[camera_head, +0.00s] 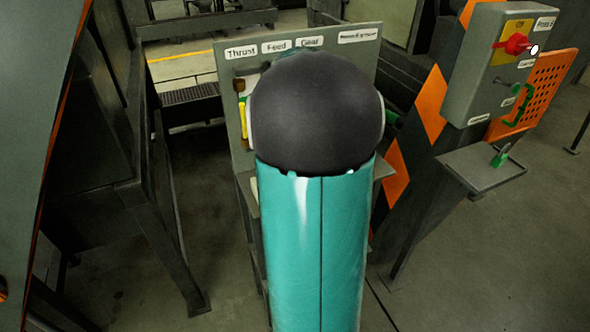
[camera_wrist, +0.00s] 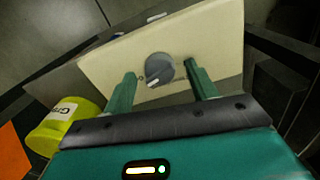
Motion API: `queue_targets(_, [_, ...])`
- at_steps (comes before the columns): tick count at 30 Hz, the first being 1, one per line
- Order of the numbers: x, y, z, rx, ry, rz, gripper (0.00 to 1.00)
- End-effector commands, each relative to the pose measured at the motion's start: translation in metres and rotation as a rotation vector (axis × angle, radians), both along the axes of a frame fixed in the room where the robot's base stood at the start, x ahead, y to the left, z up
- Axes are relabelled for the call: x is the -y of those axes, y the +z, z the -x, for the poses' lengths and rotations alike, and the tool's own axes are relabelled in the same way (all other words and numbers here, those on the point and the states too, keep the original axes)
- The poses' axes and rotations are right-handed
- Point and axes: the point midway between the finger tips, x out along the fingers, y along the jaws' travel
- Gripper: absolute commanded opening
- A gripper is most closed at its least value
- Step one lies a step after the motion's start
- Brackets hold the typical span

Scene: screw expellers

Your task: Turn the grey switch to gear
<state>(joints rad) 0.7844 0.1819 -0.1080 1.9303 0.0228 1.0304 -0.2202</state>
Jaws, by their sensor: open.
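The grey switch (camera_wrist: 159,66) is a round knob on a cream plate (camera_wrist: 215,35) in the wrist view. A short white mark on it points to the lower left. My gripper (camera_wrist: 160,74) is open, with one green finger on each side of the knob. I cannot tell whether the fingers touch it; no grip on it shows. In the head view a grey panel (camera_head: 232,70) has labels reading Thrust, Feed and Gear (camera_head: 309,42). My arm hides most of the panel there, and neither the knob nor my gripper shows.
A yellow cylinder (camera_wrist: 72,118) with a white label lies left of my gripper in the wrist view. In the head view a grey box with a red switch (camera_head: 515,44) and an orange perforated plate (camera_head: 540,90) stand right. A dark metal frame (camera_head: 150,190) stands left.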

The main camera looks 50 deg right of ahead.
Motion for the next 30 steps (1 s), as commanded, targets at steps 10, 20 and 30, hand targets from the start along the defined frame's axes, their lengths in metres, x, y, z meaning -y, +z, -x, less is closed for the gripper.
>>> queue_targets(10, [0.0,0.069,-0.001,0.003,0.0,0.004,0.57])
queue_targets(20, [0.0,0.125,0.0,0.002,0.0,0.001,0.57])
queue_targets(30, [0.0,0.132,0.0,0.001,-0.001,0.001,0.57])
